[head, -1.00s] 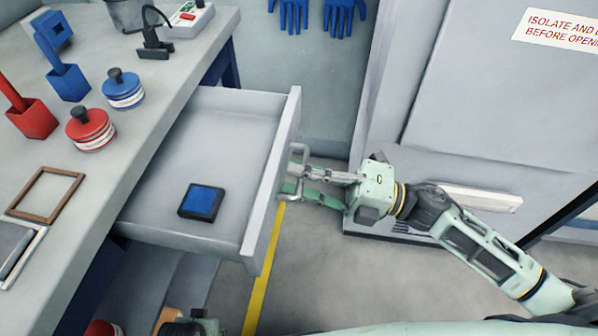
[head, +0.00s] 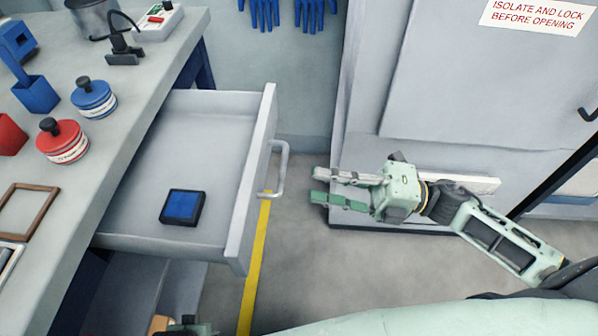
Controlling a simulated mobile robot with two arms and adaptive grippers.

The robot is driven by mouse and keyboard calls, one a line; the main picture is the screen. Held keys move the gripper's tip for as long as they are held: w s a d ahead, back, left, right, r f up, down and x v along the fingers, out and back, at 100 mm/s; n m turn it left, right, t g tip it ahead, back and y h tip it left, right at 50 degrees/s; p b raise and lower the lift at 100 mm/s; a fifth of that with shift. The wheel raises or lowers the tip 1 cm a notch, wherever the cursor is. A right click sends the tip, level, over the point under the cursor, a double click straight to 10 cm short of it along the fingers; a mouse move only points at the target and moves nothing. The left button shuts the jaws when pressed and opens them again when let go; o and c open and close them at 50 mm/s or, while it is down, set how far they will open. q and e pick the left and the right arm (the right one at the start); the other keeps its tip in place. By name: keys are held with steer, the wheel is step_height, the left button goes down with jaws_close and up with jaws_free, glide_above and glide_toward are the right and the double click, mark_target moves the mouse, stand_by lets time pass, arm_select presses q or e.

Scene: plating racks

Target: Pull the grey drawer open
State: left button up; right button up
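The grey drawer (head: 236,200) stands pulled out from under the bench, its inside open to view. A flat box with a blue top (head: 182,207) lies in it. The drawer's metal handle (head: 281,170) is on its front face and nothing touches it. My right gripper (head: 322,187) is right of the handle, apart from it, with its two fingers spread and nothing between them. A small part of my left arm (head: 188,328) shows at the bottom edge; its fingers cannot be made out.
The bench top (head: 105,150) holds a red pot (head: 62,142), a blue pot (head: 93,98), a wooden frame (head: 22,212) and a device with buttons (head: 158,20). A grey cabinet (head: 430,90) stands behind my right arm. Open floor (head: 310,270) lies right of the drawer.

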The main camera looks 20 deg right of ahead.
steer(key=v, duration=0.3)
steer(key=shift+s+d, duration=0.1)
steer(key=shift+d, duration=0.15)
